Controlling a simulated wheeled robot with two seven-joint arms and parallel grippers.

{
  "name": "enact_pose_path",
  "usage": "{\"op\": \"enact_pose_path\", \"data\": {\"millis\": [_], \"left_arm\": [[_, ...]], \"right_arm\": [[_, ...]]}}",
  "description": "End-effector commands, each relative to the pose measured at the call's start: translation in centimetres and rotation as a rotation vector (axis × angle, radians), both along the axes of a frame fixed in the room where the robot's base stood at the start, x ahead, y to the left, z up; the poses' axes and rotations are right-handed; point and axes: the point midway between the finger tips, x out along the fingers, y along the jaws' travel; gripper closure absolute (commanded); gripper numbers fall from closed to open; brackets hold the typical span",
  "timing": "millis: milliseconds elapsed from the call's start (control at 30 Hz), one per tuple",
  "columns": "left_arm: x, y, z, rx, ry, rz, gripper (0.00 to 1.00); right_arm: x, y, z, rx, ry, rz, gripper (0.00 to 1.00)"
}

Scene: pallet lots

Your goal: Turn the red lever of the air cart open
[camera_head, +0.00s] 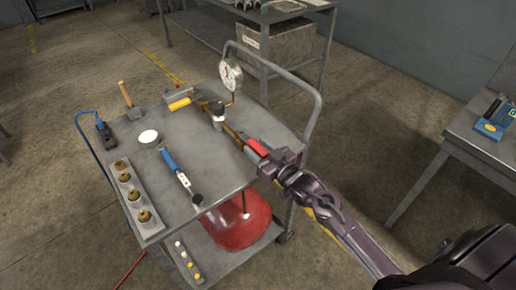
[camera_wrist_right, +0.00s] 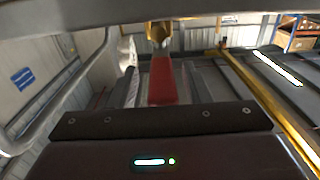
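The air cart (camera_head: 205,150) is a grey metal cart with a brass pipe and a round white gauge (camera_head: 230,75). The red lever (camera_head: 257,147) shows near the cart's right side, at the lower end of the pipe. In the right wrist view the red lever (camera_wrist_right: 162,80) extends from a brass fitting (camera_wrist_right: 159,32) toward my gripper. My right gripper (camera_head: 266,160) is at the lever, its fingertips close beside it. The frames do not show whether the fingers are closed on it. My left gripper is not in view.
A red tank (camera_head: 238,222) sits under the cart top. A curved handle rail (camera_head: 312,120) rises on the right. Another table (camera_head: 485,145) stands at right.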

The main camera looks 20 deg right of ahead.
Motion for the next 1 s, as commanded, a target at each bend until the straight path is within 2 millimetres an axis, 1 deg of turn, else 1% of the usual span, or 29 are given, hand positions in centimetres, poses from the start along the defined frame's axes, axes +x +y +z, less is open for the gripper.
{"op": "enact_pose_path", "data": {"millis": [167, 267, 367, 600, 700, 833, 1000], "left_arm": [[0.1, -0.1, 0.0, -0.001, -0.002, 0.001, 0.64], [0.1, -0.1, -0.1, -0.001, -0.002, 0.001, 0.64], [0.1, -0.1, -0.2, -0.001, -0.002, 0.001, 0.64], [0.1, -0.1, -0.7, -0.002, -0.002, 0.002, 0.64], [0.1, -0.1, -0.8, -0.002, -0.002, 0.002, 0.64], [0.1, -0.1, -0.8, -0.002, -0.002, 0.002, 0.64], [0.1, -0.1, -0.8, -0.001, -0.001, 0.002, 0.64]], "right_arm": [[0.0, 0.0, 0.0, 0.0, 0.0, 0.0, 0.56], [-0.5, -0.1, -0.1, 0.0, 0.0, -0.001, 0.56], [-1.6, -0.5, -0.2, -0.001, 0.002, -0.001, 0.56], [-5.5, -1.5, -0.2, -0.001, 0.002, 0.0, 0.56], [-6.6, -1.8, -0.2, -0.001, 0.002, 0.0, 0.56], [-7.4, -2.1, -0.1, -0.001, 0.001, 0.0, 0.56], [-7.5, -2.1, 0.0, -0.001, 0.0, -0.001, 0.56]]}}
